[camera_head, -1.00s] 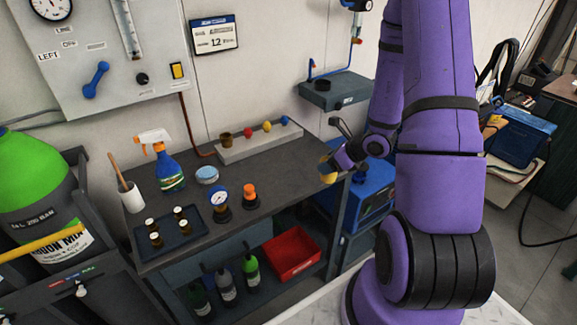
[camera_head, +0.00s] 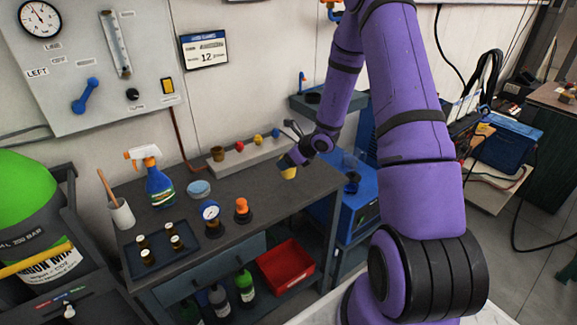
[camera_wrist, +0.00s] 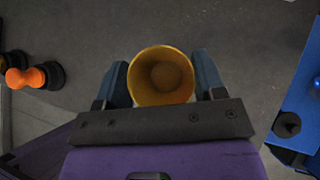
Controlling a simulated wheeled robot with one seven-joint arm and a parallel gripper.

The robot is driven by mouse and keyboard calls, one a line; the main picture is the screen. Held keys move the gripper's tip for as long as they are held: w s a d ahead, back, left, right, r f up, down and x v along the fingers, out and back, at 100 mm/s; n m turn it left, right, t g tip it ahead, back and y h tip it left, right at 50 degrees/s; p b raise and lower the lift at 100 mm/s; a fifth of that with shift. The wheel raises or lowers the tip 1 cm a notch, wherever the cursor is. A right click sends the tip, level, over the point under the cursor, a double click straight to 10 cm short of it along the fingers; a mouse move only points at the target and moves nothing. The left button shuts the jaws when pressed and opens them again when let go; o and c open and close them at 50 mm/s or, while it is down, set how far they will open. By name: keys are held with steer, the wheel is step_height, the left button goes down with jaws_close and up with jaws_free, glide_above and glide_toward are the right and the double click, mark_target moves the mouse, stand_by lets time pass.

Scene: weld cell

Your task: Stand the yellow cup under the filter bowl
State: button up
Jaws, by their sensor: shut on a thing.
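The yellow cup (camera_head: 289,173) is held in my gripper (camera_head: 291,161) above the right part of the dark bench. In the wrist view, the cup (camera_wrist: 162,53) sits between the two blue-grey fingers of my gripper (camera_wrist: 163,88), its round mouth facing the camera and its inside looking empty. I cannot tell the gap to the bench top. A small blue and orange fitting (camera_head: 333,10) is on the wall at the top edge, cut off by the frame. I cannot make out a filter bowl there. My arm hides part of the wall below it.
The bench (camera_head: 262,190) holds a grey block with small coloured parts (camera_head: 247,152), a spray bottle (camera_head: 158,186), a gauge (camera_head: 210,217), an orange-topped piece (camera_head: 242,209) and a tray (camera_head: 190,255). A small wall shelf (camera_head: 310,106) and blue machine (camera_head: 362,200) stand to the right.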

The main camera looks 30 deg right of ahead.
steer(key=shift+f, duration=1.25)
steer(key=shift+f, duration=0.1)
steer(key=o, duration=1)
